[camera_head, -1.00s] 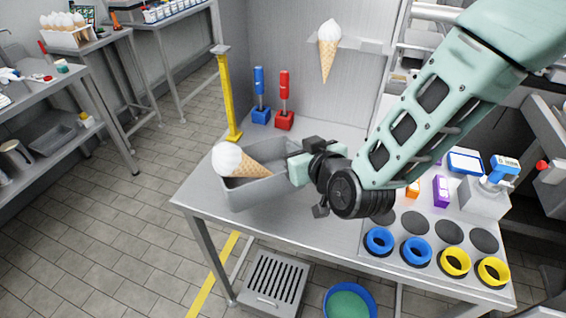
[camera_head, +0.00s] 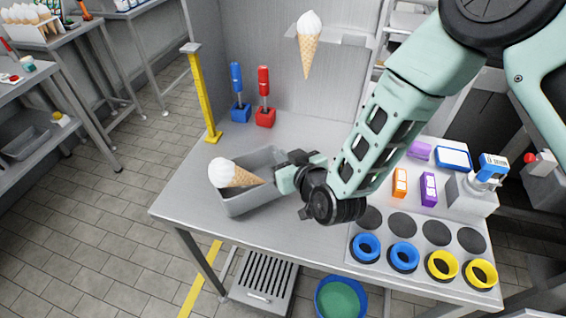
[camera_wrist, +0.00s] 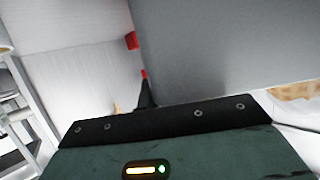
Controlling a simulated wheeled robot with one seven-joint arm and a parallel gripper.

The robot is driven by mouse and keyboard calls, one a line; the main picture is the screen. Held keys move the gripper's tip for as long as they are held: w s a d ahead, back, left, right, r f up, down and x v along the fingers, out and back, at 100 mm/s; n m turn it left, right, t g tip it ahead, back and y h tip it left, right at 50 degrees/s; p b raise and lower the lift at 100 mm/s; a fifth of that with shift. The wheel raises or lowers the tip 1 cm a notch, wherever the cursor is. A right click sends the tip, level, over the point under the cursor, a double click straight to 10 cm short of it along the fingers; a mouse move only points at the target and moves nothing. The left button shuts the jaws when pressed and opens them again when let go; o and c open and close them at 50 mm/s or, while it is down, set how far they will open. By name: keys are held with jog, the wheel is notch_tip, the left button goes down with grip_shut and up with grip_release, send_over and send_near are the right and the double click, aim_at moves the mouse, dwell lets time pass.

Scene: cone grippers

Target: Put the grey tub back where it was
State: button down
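The grey tub (camera_head: 247,202) is an open rectangular container over the left part of the metal table (camera_head: 295,235). My gripper (camera_head: 285,178) is at the tub's right end and looks shut on its wall; the fingertips are hidden. I cannot tell whether the tub's bottom touches the table. An ice cream cone (camera_head: 240,178) with a white scoop leans over the tub's left rim, its tip inside. In the wrist view, a plain grey surface (camera_wrist: 225,45), likely the tub, fills the upper right, with a bit of cone (camera_wrist: 295,91) at the right edge.
Behind the tub stand a yellow post (camera_head: 203,95), a blue-handled tool (camera_head: 238,90) and a red-handled one (camera_head: 264,95). Another cone (camera_head: 309,50) hangs in a rack above. Blue rings (camera_head: 404,255) and yellow rings (camera_head: 442,265) sit at the front right. Bare table lies before the tub.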

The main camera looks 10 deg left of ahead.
jog(key=shift+f, duration=1.35)
jog(key=shift+f, duration=0.15)
jog(key=c, duration=1.6)
grip_release()
jog(key=shift+c, duration=0.2)
